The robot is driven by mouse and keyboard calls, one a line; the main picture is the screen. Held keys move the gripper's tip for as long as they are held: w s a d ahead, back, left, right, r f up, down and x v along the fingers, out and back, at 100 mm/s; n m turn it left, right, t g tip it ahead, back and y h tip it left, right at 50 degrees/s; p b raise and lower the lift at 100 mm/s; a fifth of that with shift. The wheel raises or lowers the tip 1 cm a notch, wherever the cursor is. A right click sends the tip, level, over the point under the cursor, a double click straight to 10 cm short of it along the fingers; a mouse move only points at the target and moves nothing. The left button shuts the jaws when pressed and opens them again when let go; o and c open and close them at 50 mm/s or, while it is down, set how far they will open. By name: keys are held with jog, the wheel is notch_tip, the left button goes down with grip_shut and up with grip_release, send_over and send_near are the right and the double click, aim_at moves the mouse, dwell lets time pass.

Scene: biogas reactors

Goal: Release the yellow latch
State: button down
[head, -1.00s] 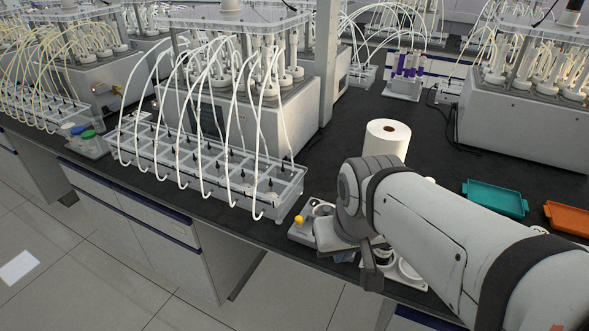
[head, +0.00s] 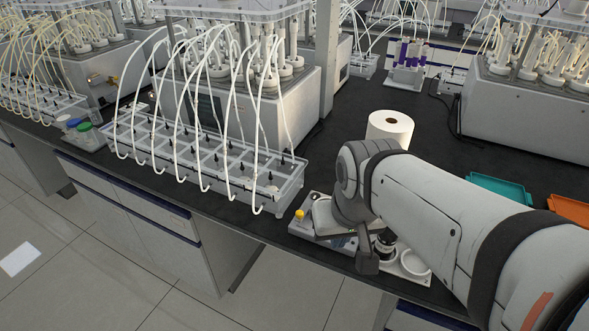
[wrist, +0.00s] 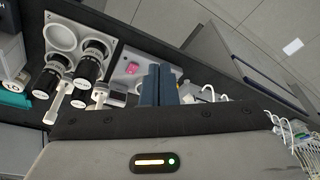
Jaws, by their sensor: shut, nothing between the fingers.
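A small yellow piece (head: 299,214), which looks like the yellow latch, stands on the left end of a grey device (head: 312,231) at the bench's front edge. My arm covers part of the device in the head view. In the wrist view my gripper (wrist: 160,72) shows two blue-grey fingers shut together, with nothing between them. The fingers point over a light panel with a pink part (wrist: 131,68) to their left. I see no yellow piece in the wrist view; the fingers hide part of the panel. Contact cannot be told.
A white holder (wrist: 62,37) with black-capped items (wrist: 93,60) is left of the fingers. A paper roll (head: 390,128) stands behind my arm. A tubing-covered rack (head: 210,170) is left of the device. Teal (head: 497,190) and orange (head: 570,208) trays lie right.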

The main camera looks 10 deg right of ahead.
jog(key=w+d+f+m+y+b, duration=0.1)
jog(key=w+d+f+m+y, duration=0.2)
jog(key=w+m, duration=0.5)
jog(key=w+d+f+m+y+b, duration=0.1)
jog(key=w+d+f+m+y, duration=0.2)
jog(key=m, duration=1.2)
jog(key=w+d+f, duration=0.2)
jog(key=w+d, duration=0.2)
jog(key=w, duration=0.1)
jog(key=shift+w+t+y, duration=0.2)
jog(key=shift+t+y, duration=0.2)
jog(key=shift+d, duration=0.1)
send_near(301, 218)
jog(key=f, duration=0.1)
jog(key=d+f, duration=0.1)
jog(key=f, duration=0.1)
jog(key=shift+s, duration=0.15)
jog(key=shift+w+a+f+p, duration=0.15)
jog(key=shift+w+a, duration=0.2)
jog(key=shift+a, duration=0.25)
jog(key=shift+w+a+f+p, duration=0.1)
jog(key=shift+w+a+f, duration=0.15)
jog(key=shift+a, duration=0.35)
jog(key=shift+w+a+f+p, duration=0.1)
jog(key=shift+w+a, duration=0.3)
jog(key=shift+a, duration=0.2)
jog(key=shift+d, duration=0.15)
